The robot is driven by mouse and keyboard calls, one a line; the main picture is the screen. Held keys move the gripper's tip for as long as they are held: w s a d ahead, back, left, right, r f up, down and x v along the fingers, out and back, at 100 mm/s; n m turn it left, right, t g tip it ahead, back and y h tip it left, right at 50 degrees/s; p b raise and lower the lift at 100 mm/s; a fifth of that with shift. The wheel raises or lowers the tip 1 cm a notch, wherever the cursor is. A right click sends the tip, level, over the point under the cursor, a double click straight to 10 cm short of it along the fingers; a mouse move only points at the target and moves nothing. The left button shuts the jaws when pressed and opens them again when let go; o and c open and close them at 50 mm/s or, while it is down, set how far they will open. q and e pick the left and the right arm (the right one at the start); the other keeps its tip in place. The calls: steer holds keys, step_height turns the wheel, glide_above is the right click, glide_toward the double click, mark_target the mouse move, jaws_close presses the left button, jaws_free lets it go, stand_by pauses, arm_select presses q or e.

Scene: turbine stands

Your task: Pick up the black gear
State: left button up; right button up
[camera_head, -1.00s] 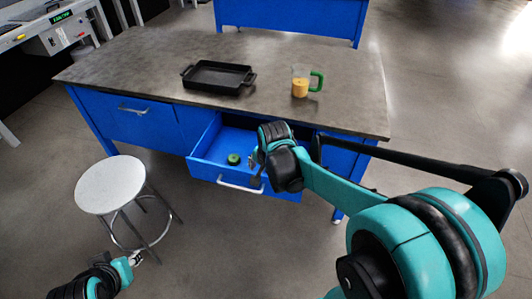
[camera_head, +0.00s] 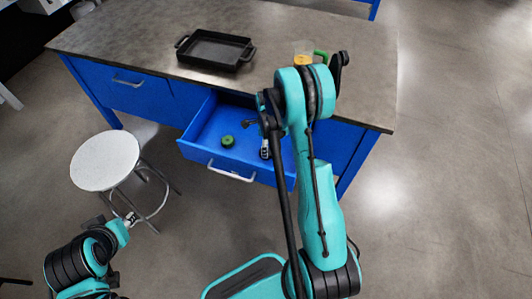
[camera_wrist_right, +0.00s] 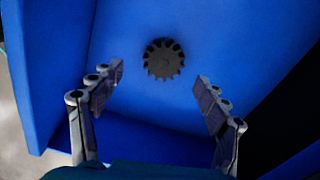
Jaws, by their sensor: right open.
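The black gear (camera_wrist_right: 163,60) lies flat on the blue floor of the open drawer (camera_head: 203,145). In the right wrist view it is just beyond the fingertips, roughly centred between them and not touching them. My right gripper (camera_wrist_right: 158,77) is open and empty, pointing into the drawer. In the head view my right arm hides much of the drawer's right side, and I cannot make out the gear there. My left gripper (camera_head: 131,219) is low at the left, beside the stool and away from the drawer; its fingers are too small to judge.
A green round object (camera_head: 227,141) lies in the drawer, left of my right gripper. A white stool (camera_head: 105,160) stands at the left.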

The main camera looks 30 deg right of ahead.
steer(key=f, duration=0.1)
steer(key=f+b, duration=0.1)
steer(key=f, duration=0.2)
steer(key=shift+w+d+f+b, duration=0.15)
steer(key=shift+w+f+b, duration=0.15)
steer(key=shift+f+b, duration=0.1)
steer(key=shift+r, duration=0.1)
steer(key=shift+c, duration=1.3)
jaws_close()
steer(key=shift+r, duration=0.1)
step_height(320, 180, up, 10)
steer(key=p, duration=0.3)
